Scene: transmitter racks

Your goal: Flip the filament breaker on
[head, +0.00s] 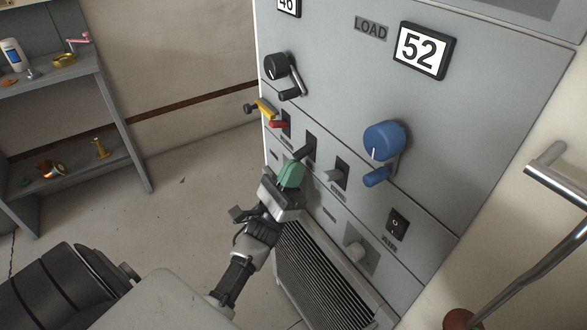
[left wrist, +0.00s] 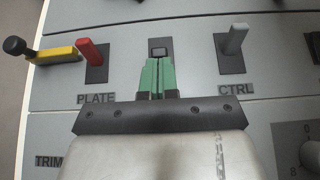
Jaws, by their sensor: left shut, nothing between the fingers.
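The grey transmitter cabinet has a row of breakers. The middle breaker, a dark lever (head: 303,153) in a dark slot, sits between the red PLATE lever (head: 278,124) and the grey CTRL lever (head: 335,174). My left gripper (head: 291,174), with green fingertips, is shut and empty just below the middle lever. In the left wrist view the fingertips (left wrist: 158,75) overlap the middle slot, and the dark lever end (left wrist: 158,48) shows just above them. The middle label is hidden behind my gripper. I cannot tell whether the fingers touch the lever. My right gripper is out of view.
A yellow lever with a black knob (head: 262,107) sticks out beside the red lever. A black crank (head: 280,68) and a blue crank (head: 384,142) are above. A shelf (head: 60,75) stands left; open floor lies between.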

